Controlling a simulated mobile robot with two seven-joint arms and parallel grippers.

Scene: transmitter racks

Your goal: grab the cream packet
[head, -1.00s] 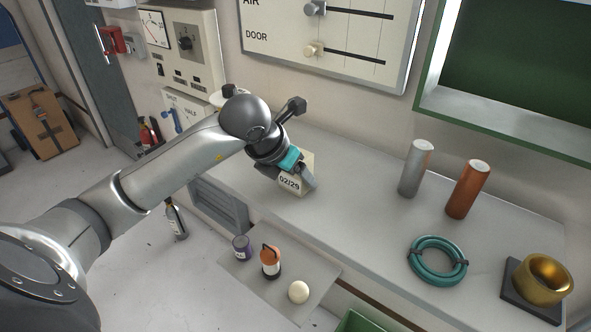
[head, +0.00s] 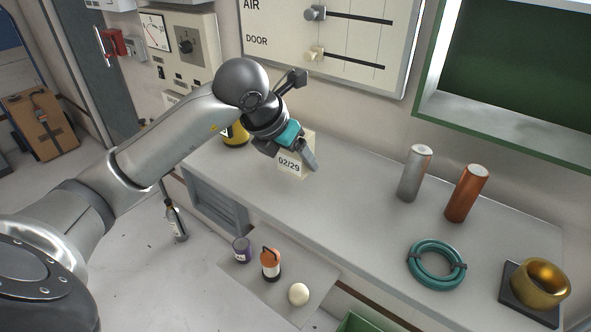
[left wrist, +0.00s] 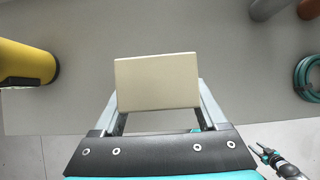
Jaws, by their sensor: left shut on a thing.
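The cream packet (head: 292,165), marked 02/29, is above the grey worktop near the wall. It also shows in the left wrist view as a plain cream block (left wrist: 157,82) between the two fingers. My left gripper (head: 291,154) is shut on it, with one finger along each side. The packet looks roughly upright and seems a little clear of the worktop. A small part of my right gripper (left wrist: 262,153) shows at the lower right of the left wrist view, too small to tell its jaws.
On the worktop (head: 345,225) stand a yellow container (head: 235,135), a grey cylinder (head: 415,173), an orange cylinder (head: 466,193), a teal coil (head: 437,264) and a gold ring (head: 541,283). A lower shelf holds a purple can (head: 241,250), an orange-topped bottle (head: 271,264) and a cream ball (head: 299,294).

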